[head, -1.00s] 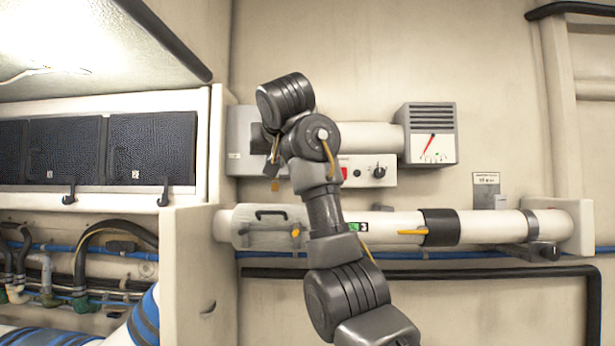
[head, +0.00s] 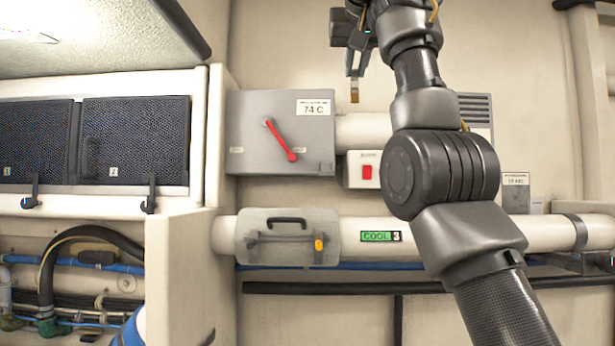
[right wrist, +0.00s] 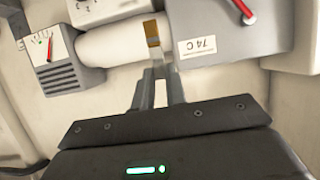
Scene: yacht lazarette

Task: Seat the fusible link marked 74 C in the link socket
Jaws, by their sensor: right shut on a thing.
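My right gripper (head: 355,68) hangs at the top of the head view, pointing down, its fingers shut on a small brass-coloured link (head: 354,95). In the right wrist view the link (right wrist: 152,34) sticks out beyond the fingertips (right wrist: 157,78); no marking is readable on it. A grey box (head: 270,160) with a red lever (head: 281,141) carries a label (head: 314,108) reading 74 C. The gripper is to the right of this box, apart from it in the head view. I cannot make out the link socket for certain. My left gripper is not in view.
A white pipe (head: 460,232) runs along the wall below, with a clear handled cover (head: 255,222) and a green COOL 3 label (head: 376,236). A white switch box (head: 357,180) has a red switch. A gauge box (right wrist: 65,70) shows in the wrist view. Black grilles (head: 136,137) are left.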

